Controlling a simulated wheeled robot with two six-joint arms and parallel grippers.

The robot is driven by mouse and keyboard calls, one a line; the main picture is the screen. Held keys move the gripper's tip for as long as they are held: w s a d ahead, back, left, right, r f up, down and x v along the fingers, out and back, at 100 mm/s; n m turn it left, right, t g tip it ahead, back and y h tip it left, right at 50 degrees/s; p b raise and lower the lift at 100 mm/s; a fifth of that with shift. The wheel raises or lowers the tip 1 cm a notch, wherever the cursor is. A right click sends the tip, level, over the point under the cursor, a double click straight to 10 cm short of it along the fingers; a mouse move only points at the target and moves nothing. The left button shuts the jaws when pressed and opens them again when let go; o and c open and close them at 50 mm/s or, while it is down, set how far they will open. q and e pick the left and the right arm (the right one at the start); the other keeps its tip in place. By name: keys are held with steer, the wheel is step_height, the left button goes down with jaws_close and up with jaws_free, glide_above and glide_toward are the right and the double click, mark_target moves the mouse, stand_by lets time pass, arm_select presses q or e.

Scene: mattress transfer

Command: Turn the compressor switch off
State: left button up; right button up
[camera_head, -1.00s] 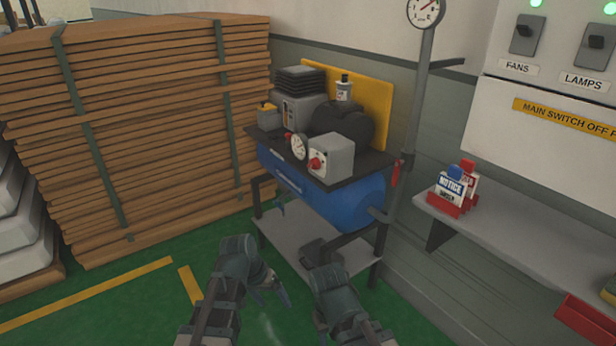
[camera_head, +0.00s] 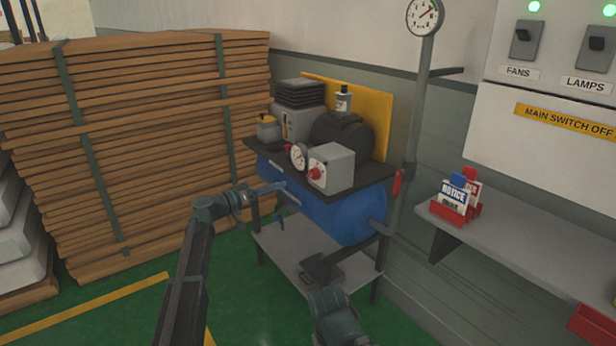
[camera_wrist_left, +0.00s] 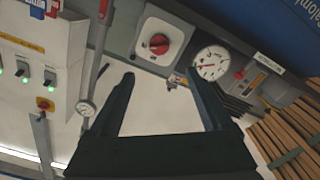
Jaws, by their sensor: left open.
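The compressor switch is a red rotary knob (camera_head: 316,174) on the front of a grey box (camera_head: 338,165). The box sits on the dark top plate above the compressor's blue tank (camera_head: 330,215). In the left wrist view the red knob (camera_wrist_left: 159,44) shows on its white plate, beyond the fingertips. My left gripper (camera_head: 283,186) is open and empty, in front of the tank, left of and slightly below the knob, and apart from it. Its two dark fingers (camera_wrist_left: 160,76) stand spread in the wrist view. My right arm shows low in the head view; its finger state cannot be made out.
A pressure gauge (camera_head: 299,156) sits just left of the switch box. A pipe post (camera_head: 418,110) rises to the right. A wall shelf (camera_head: 520,230) holds notice cards (camera_head: 455,195). Stacked boards (camera_head: 130,150) stand left. Green floor is open in front.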

mark_target(309, 175)
arm_select(q)
steer(key=x, duration=1.3)
steer(key=shift+w+d, duration=0.2)
steer(key=shift+d, duration=0.15)
jaws_close()
